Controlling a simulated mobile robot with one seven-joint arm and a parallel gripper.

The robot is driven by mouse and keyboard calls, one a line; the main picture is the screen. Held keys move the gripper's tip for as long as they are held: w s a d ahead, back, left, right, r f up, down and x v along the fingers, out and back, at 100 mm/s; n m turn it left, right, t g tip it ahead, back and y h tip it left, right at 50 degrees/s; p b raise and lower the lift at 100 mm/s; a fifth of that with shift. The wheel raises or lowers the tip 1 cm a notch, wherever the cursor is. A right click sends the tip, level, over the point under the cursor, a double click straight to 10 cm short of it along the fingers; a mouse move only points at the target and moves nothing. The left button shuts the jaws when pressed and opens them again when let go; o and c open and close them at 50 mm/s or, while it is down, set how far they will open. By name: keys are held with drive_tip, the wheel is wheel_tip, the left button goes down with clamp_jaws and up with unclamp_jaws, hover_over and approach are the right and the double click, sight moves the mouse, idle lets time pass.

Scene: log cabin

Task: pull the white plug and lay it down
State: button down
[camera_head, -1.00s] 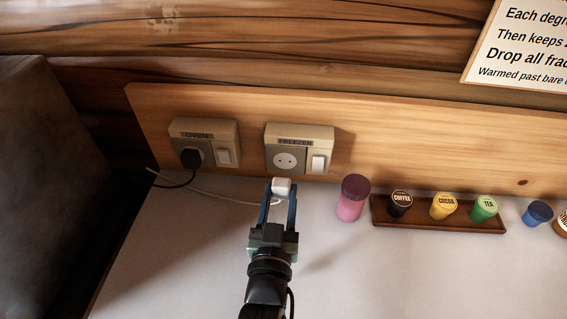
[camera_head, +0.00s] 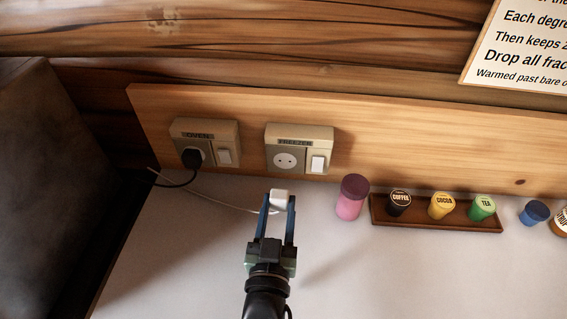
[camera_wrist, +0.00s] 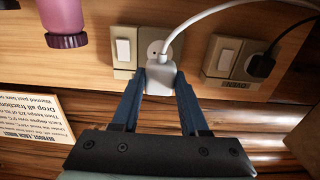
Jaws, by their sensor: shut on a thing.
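The white plug (camera_head: 279,198) is between the fingertips of my gripper (camera_head: 278,204), which is shut on it. It is clear of the freezer socket (camera_head: 287,159), whose round face with its holes is bare in the head view. In the wrist view the white plug (camera_wrist: 160,80) sits between the blue fingers of my gripper (camera_wrist: 160,86), partly covering the socket behind it. Its white cord (camera_head: 215,198) runs left over the counter toward the dark gap. The plug appears above the counter; its exact height is hard to tell.
A black plug (camera_head: 192,158) is in the oven socket (camera_head: 205,130) at the left. A pink jar (camera_head: 351,198) and a wooden tray (camera_head: 436,222) with coffee, cocoa and tea jars stand right. A blue jar (camera_head: 535,212) stands beyond. The white counter (camera_head: 400,280) is clear in front.

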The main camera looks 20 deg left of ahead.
drive_tip(key=shift+p+v, duration=0.3)
drive_tip(key=shift+v, duration=1)
drive_tip(key=shift+f, duration=0.1)
drive_tip(key=shift+f+b, duration=0.95)
drive_tip(key=shift+f, duration=0.1)
drive_tip(key=shift+c, duration=1.7)
unclamp_jaws()
drive_tip(key=shift+r, duration=0.1)
